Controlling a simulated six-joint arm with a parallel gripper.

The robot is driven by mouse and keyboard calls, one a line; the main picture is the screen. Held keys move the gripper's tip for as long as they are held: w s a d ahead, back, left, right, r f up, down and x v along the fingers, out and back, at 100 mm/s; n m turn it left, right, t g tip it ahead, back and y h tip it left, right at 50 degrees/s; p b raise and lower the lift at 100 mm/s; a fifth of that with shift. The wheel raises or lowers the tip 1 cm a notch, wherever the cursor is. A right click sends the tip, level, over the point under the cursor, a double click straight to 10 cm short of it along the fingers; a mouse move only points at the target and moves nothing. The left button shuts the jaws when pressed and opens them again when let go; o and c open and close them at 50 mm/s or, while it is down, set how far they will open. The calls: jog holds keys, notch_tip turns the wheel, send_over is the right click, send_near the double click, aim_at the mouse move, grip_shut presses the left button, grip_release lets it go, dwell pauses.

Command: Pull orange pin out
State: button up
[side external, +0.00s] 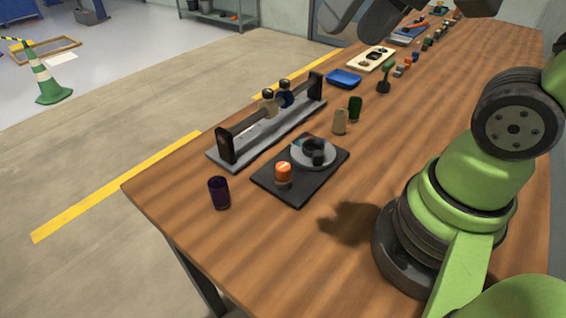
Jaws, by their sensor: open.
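An orange pin (283,170) with a pale band stands upright at the left part of a dark square plate (296,194) on the wooden table. Its lower end is hidden, so I cannot tell how deep it sits. Beside it on the same plate is a round grey disc (326,160) with a black hub (318,157). My gripper's fingers are not seen in this view. Dark parts of my arm cross the top edge, well away from the pin.
A grey rack (246,146) with black end posts stands behind the plate. A dark purple cylinder (219,192) stands at left; a tan cylinder (340,121) and a dark green one (355,108) stand beyond. A blue tray (344,78) lies farther back. Bare table lies right of the plate.

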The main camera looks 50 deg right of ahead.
jog(key=w+d+f+m+g, duration=0.1)
jog(key=w+f+m+g, duration=0.1)
jog(key=w+f+g, duration=0.45)
jog(key=m+g+y, duration=0.1)
jog(key=m+g, duration=0.1)
send_near(283, 166)
jog(key=x, duration=1)
jog(key=shift+r, duration=0.1)
grip_shut()
jog(key=shift+r, duration=0.85)
grip_release()
jog(key=shift+d, duration=0.1)
